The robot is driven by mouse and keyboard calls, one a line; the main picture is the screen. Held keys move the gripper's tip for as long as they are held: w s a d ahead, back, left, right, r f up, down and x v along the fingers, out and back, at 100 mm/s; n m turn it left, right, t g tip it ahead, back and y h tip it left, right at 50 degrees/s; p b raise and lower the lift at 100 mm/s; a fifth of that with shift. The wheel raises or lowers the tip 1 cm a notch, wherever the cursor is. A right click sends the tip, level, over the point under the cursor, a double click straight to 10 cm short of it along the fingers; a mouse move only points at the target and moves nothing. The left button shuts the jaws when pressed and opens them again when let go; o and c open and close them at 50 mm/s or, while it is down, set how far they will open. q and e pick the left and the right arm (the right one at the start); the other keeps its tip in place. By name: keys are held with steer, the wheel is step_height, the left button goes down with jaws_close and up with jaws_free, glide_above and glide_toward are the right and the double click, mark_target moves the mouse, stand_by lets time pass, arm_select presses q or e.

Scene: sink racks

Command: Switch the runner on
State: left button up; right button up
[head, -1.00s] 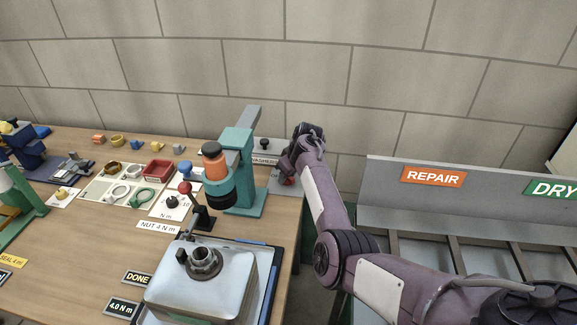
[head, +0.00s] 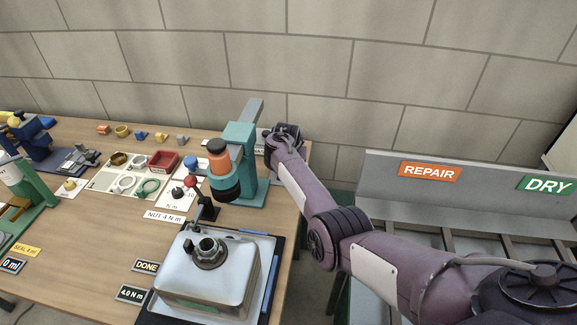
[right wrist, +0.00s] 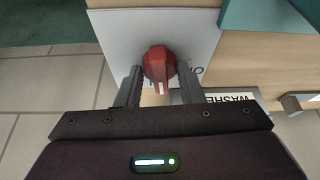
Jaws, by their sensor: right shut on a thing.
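The runner (head: 218,168) is an orange and black tool on a teal stand at the back right of the bench in the head view. In the right wrist view a red rotary knob (right wrist: 158,66) with a white mark, pointing toward the bottom of that view, sits on a white plate (right wrist: 115,38). My right gripper (right wrist: 160,72) has its two fingers on either side of the knob and is shut on it. In the head view my right wrist hides the knob and the fingertips. My left gripper is not in view.
A metal housing (head: 177,284) with a threaded neck stands on a dark tray in front of the runner. A red knob (head: 190,181) stands by the NUT label. A red bin (head: 163,159) and small parts lie left. A rack with REPAIR and DRY signs (head: 430,173) is right.

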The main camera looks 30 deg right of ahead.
steer(key=shift+m, duration=0.6)
steer(key=o, duration=0.9)
steer(key=shift+o, duration=0.2)
steer(key=shift+r, duration=0.1)
steer(key=p+v, duration=0.1)
steer(key=v, duration=0.5)
steer(key=shift+a+r, duration=0.15)
steer(key=shift+r, duration=0.1)
steer(key=shift+s+a+r, duration=0.2)
steer(key=shift+r, duration=0.35)
